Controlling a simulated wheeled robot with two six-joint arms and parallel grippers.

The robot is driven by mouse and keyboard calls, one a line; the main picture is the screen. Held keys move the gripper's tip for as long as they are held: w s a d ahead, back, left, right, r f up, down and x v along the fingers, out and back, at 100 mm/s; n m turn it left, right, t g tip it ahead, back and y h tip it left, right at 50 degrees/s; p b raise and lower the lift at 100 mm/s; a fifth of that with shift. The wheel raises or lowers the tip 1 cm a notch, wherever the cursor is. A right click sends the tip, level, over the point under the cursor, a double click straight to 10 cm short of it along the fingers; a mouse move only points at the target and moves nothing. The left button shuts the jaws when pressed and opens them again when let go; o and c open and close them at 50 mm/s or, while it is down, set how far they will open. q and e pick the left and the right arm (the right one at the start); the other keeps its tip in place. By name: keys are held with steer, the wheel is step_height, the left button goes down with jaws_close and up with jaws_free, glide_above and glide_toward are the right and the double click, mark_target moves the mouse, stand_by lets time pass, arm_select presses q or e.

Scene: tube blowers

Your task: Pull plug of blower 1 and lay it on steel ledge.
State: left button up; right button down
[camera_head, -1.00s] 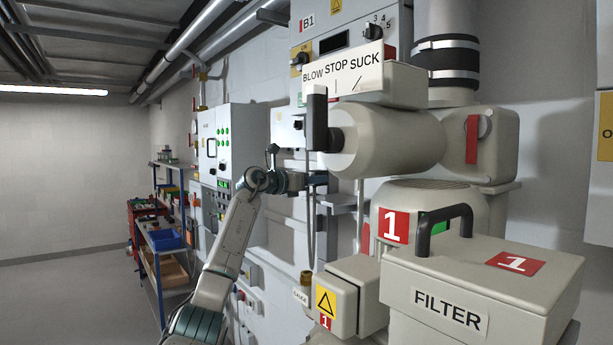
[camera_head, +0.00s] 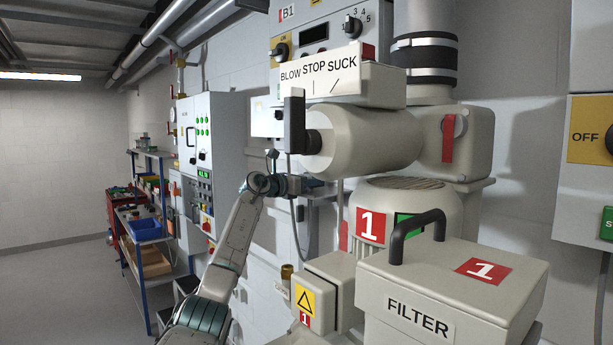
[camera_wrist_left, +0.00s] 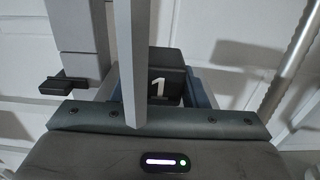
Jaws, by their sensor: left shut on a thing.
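Blower 1 (camera_head: 365,140) is the large beige machine with red "1" labels. In the left wrist view, a black plug marked "1" (camera_wrist_left: 165,78) sits between the jaws of my left gripper, which is shut on it. A grey strip, apparently its cable, runs up in front of the plug. In the head view my left gripper (camera_head: 310,185) is beside the steel ledge (camera_head: 328,191), below the blower's black lever; the plug is hard to make out there. I cannot tell whether plug and ledge touch. My right gripper is not in view.
The filter box (camera_head: 450,290) with its black handle stands at the front right. A small box with a warning triangle (camera_head: 305,297) is below the ledge. Control cabinets (camera_head: 210,140) and a shelf rack (camera_head: 155,240) stand to the left. The floor at the far left is clear.

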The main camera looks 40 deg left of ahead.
arm_select(q)
steer(key=shift+w+f, duration=0.15)
steer(key=o, duration=1.8)
steer(key=shift+s, duration=0.2)
steer(key=shift+s+b, duration=0.5)
steer(key=shift+s, duration=0.35)
steer(key=shift+s+a+r+b, duration=0.15)
steer(key=shift+s+b, duration=0.6)
steer(key=shift+s, duration=0.55)
steer(key=shift+s+a+r+b, duration=0.1)
steer(key=shift+s+b, duration=0.6)
steer(key=shift+s, duration=0.65)
steer(key=shift+s+a+r+b, duration=0.15)
steer(key=shift+s+b, duration=0.6)
steer(key=shift+s, duration=0.55)
